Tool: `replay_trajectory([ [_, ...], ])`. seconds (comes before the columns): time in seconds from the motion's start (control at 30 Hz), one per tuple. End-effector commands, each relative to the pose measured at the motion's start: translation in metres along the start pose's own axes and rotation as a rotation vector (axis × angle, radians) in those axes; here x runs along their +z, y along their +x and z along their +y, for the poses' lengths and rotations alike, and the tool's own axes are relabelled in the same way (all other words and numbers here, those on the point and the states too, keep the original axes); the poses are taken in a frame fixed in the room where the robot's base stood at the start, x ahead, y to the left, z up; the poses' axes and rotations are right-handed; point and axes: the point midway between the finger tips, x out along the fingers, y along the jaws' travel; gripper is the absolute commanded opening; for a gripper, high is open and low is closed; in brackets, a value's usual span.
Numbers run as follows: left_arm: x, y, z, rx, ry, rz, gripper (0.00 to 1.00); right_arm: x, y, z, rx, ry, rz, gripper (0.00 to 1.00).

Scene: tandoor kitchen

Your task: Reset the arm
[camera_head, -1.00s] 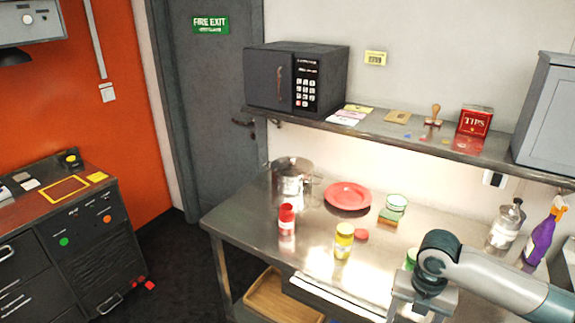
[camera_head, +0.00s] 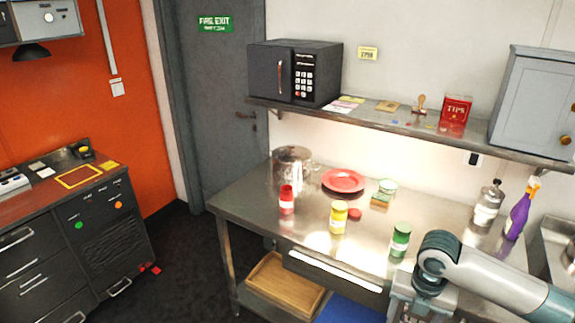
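My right arm comes in from the lower right in the head view, its wrist and the upper part of its gripper (camera_head: 408,308) in front of the steel table (camera_head: 262,218). The fingertips are cut off or hidden at the bottom edge, so I cannot see whether it is open or shut. My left arm and gripper are not in view. On the table near the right arm stand a green jar (camera_head: 400,240), a yellow jar (camera_head: 338,217) and a red jar (camera_head: 287,199), all upright and apart from the arm.
A steel pot (camera_head: 291,166), a red plate (camera_head: 343,181), a spray bottle (camera_head: 518,212) and a glass bottle (camera_head: 487,205) stand on the table. A shelf (camera_head: 370,116) above holds a microwave (camera_head: 295,73). A wooden tray (camera_head: 283,284) lies below.

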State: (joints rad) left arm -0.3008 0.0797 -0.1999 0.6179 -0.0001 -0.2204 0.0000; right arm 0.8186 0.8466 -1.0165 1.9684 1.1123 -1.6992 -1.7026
Motion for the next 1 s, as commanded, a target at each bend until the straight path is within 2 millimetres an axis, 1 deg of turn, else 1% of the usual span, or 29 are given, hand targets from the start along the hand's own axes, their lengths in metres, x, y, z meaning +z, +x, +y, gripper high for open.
replay_trajectory([
  [0.03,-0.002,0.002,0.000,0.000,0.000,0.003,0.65,0.001,0.006,0.003,0.009,0.019,0.000,0.63],
  [0.17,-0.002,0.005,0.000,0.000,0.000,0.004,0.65,0.005,0.017,0.010,0.029,0.065,-0.001,0.63],
  [0.37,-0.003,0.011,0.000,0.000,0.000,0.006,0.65,0.013,0.039,0.022,0.070,0.158,-0.004,0.63],
  [0.47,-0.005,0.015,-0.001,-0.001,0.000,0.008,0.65,0.019,0.054,0.029,0.096,0.223,-0.005,0.63],
  [0.67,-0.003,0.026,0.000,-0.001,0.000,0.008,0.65,0.033,0.103,0.047,0.168,0.418,-0.003,0.63],
  [0.77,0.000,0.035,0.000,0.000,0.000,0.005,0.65,0.041,0.139,0.055,0.209,0.550,0.000,0.63],
  [0.87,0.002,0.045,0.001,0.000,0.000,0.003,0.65,0.048,0.188,0.061,0.255,0.724,0.006,0.63],
  [0.9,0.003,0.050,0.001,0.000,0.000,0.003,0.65,0.050,0.211,0.062,0.274,0.805,0.010,0.63],
  [0.97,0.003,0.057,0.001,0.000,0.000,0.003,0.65,0.052,0.245,0.061,0.300,0.925,0.014,0.63],
  [1.0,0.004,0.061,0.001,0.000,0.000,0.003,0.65,0.052,0.268,0.058,0.312,1.002,0.016,0.63],
])
